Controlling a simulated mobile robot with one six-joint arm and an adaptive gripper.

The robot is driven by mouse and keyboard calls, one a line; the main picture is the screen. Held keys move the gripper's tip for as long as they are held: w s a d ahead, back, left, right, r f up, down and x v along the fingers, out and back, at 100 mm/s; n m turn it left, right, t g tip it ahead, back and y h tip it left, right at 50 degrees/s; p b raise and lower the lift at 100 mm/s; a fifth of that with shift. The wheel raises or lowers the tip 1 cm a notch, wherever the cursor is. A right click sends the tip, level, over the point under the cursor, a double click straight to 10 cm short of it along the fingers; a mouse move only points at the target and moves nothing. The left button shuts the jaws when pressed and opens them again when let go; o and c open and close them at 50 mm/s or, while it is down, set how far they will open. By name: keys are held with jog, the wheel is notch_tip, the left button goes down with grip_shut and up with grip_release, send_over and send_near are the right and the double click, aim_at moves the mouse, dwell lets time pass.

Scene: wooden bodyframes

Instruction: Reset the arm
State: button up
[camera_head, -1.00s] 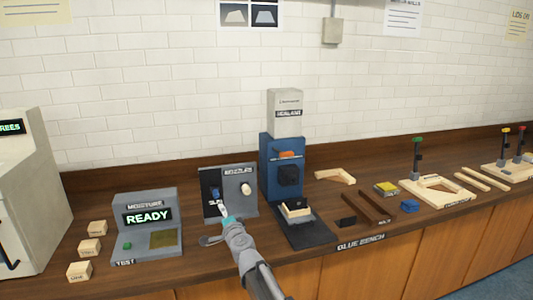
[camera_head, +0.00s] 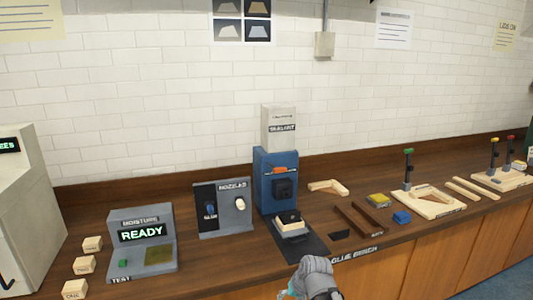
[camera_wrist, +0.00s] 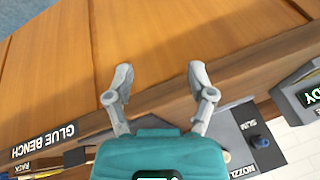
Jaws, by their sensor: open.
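My gripper is at the bottom edge of the head view, in front of the bench, with only its wrist and a bit of teal showing. In the wrist view my gripper (camera_wrist: 160,85) is open, its two grey fingers apart with nothing between them. Beyond the fingers are the bench's wooden front panels (camera_wrist: 160,35).
The bench holds a moisture tester (camera_head: 143,240) reading READY, a nozzle stand (camera_head: 223,208), a blue sealant machine (camera_head: 277,180), small wooden blocks (camera_head: 84,265) and a clamp fixture (camera_head: 428,200). The wooden bench edge (camera_wrist: 220,75) lies close to my fingers.

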jog(key=s+d+g+h, duration=0.3)
jog(key=s+d, duration=0.4)
jog(key=d, duration=0.3)
jog(key=shift+s+f+p, duration=0.3)
jog(key=shift+p, duration=0.05)
jog(key=shift+a, duration=0.1)
